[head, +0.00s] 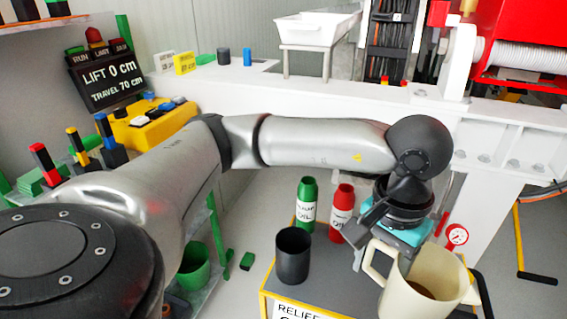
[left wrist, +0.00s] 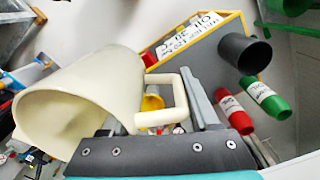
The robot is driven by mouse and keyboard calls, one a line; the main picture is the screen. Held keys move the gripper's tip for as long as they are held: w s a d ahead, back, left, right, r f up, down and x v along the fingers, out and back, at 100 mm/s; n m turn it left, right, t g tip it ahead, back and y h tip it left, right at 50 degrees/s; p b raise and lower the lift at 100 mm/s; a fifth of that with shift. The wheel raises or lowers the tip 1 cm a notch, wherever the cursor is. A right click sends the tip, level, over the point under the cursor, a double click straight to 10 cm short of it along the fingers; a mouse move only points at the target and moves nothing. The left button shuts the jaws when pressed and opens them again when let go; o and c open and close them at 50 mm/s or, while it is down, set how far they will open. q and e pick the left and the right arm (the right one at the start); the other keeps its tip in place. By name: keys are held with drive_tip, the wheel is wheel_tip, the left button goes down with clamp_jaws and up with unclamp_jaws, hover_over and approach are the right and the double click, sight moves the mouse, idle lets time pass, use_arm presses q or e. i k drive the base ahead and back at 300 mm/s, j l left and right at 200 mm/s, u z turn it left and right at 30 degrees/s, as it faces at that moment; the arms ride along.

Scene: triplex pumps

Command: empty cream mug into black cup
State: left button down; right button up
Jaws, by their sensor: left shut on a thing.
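The cream mug (head: 445,275) is at the lower right of the head view, roughly upright, with some brown content visible inside. It also shows large at the left of the left wrist view (left wrist: 90,90), its handle pointing right. My left gripper (head: 368,262) is shut on the mug's handle. The black cup (head: 293,262) stands upright to the left of the mug, apart from it, on a grey yellow-edged stand. It also shows at the upper right of the left wrist view (left wrist: 240,58). My right gripper is not in view.
A green bottle (head: 307,203) and a red bottle (head: 342,212) stand just behind the black cup. A red-rimmed gauge (head: 457,236) is right of my left gripper. A green cup (head: 194,270) sits low on the left. A white beam (head: 350,92) crosses behind.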

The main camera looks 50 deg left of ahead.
sight(293, 243)
drive_tip(key=j+u, duration=0.2)
drive_tip(key=u, duration=1.25)
drive_tip(key=z, duration=1.2)
drive_tip(key=j+z, duration=0.15)
drive_tip(key=j, duration=0.2)
drive_tip(key=k+j+z, duration=0.2)
drive_tip(key=j, duration=0.15)
